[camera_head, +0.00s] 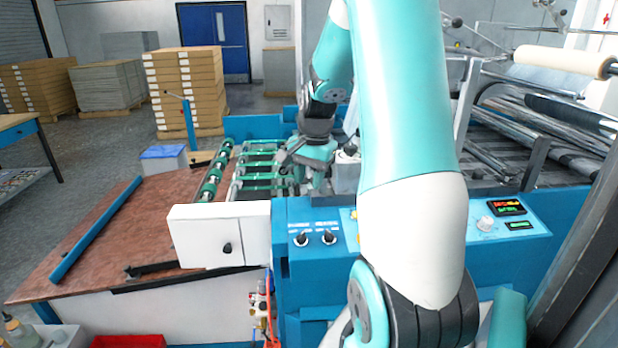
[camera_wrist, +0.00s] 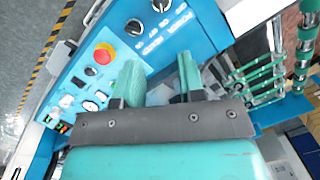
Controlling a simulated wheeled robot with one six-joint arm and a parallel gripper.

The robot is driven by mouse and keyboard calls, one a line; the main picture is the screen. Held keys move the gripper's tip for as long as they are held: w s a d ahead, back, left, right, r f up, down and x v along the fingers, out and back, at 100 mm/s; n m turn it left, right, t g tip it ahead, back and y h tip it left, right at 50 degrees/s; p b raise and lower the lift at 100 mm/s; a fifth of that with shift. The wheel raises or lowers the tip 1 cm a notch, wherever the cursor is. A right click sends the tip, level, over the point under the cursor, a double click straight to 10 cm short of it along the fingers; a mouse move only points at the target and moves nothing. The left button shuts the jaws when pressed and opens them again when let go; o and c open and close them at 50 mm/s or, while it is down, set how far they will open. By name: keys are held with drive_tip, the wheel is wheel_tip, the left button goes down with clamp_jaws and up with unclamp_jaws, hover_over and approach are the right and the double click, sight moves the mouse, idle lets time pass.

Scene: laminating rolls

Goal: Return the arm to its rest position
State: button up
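My arm (camera_head: 405,110) is teal and white and reaches from the lower right up and over the blue laminating machine (camera_head: 285,245). It bends back down beyond the control panel. My gripper (camera_head: 302,160) is small and partly hidden in the head view, near the green rollers. In the wrist view my gripper (camera_wrist: 158,78) shows two teal fingers standing apart, with nothing seen between them but the machine behind. The blue control panel (camera_wrist: 120,45) with a red emergency button (camera_wrist: 103,54) and black knobs lies beyond the fingers.
Green rollers (camera_head: 213,180) and a brown table (camera_head: 130,220) lie left of the machine. Chrome rollers and a film roll (camera_head: 560,60) stand at the right. A dark upright post (camera_head: 585,255) is close at the lower right. Stacked boxes (camera_head: 185,90) stand on the floor behind.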

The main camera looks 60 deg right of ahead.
drive_tip(key=shift+r, duration=0.3)
idle(0.4)
drive_tip(key=a+r+n+y, duration=0.15)
drive_tip(key=a+n, duration=0.45)
drive_tip(key=a, duration=0.7)
drive_tip(key=a+r+n+y, duration=0.1)
drive_tip(key=a+r+n, duration=0.35)
drive_tip(key=a, duration=0.75)
drive_tip(key=s+a+n+g+y, duration=0.1)
drive_tip(key=s+a+n, duration=1.1)
drive_tip(key=s+a, duration=0.1)
drive_tip(key=shift+s+a+r, duration=0.15)
drive_tip(key=shift+a+r, duration=0.05)
drive_tip(key=shift+a, duration=0.55)
drive_tip(key=shift+n+y, duration=0.25)
